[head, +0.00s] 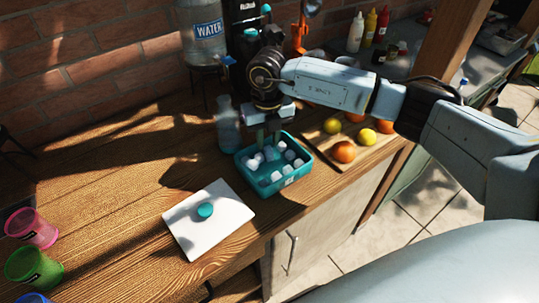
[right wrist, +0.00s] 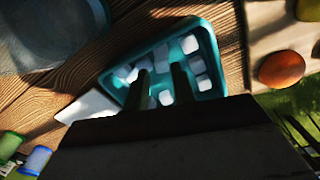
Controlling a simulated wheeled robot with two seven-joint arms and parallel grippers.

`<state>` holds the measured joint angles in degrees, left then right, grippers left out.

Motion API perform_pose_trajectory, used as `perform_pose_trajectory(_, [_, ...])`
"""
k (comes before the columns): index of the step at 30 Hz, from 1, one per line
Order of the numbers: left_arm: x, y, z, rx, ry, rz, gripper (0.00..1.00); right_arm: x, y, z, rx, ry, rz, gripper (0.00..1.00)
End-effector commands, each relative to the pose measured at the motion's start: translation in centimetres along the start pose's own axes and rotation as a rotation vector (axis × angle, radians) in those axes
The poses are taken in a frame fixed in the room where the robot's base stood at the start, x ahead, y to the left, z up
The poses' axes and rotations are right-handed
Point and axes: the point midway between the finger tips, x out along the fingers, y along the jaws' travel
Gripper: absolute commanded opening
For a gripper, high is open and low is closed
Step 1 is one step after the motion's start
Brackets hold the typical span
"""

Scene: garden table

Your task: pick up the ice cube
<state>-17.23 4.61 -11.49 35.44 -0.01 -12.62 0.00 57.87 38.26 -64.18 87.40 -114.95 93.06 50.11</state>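Several whitish ice cubes (head: 276,176) lie in a teal tray (head: 247,181) on the wooden table, and they also show in the right wrist view (right wrist: 190,44). My right gripper (head: 267,138) points down over the tray from above. In the right wrist view its two dark fingers (right wrist: 160,80) stand apart over the tray, with cubes on either side and one low between them (right wrist: 166,98). I see no cube gripped. How far the tips are above the cubes is hard to tell. My left gripper is not in view.
A white board (head: 190,232) with a teal round lid (head: 205,210) lies in front of the tray. A clear bottle (head: 228,125) stands close behind it at left. Oranges and lemons lie on a board (head: 375,153) at right.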

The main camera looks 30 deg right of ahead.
Motion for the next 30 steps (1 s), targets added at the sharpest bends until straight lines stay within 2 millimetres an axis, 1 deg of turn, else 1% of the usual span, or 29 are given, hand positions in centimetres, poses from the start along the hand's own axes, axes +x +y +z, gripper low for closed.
perform_pose_trajectory(3, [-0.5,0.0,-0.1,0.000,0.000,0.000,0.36,1.9,-0.1,-0.5,0.001,0.005,-0.001,0.25])
perform_pose_trajectory(6, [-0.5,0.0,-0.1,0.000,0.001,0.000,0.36,3.2,-0.1,-0.4,0.001,0.003,0.000,0.25])
perform_pose_trajectory(10, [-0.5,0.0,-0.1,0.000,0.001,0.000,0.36,4.3,-0.1,-0.5,0.000,0.007,-0.002,0.25])
perform_pose_trajectory(16, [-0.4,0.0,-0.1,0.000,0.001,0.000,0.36,4.5,-0.1,-0.6,0.000,0.009,-0.002,0.25])
perform_pose_trajectory(21, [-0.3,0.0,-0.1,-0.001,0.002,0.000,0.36,4.6,0.0,-0.6,0.000,0.009,-0.001,0.03])
perform_pose_trajectory(22, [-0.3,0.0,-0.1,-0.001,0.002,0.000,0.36,4.6,0.0,-0.6,0.000,0.009,-0.001,0.00])
perform_pose_trajectory(30, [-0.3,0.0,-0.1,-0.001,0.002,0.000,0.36,4.6,0.0,-0.6,0.000,0.009,0.000,0.00])
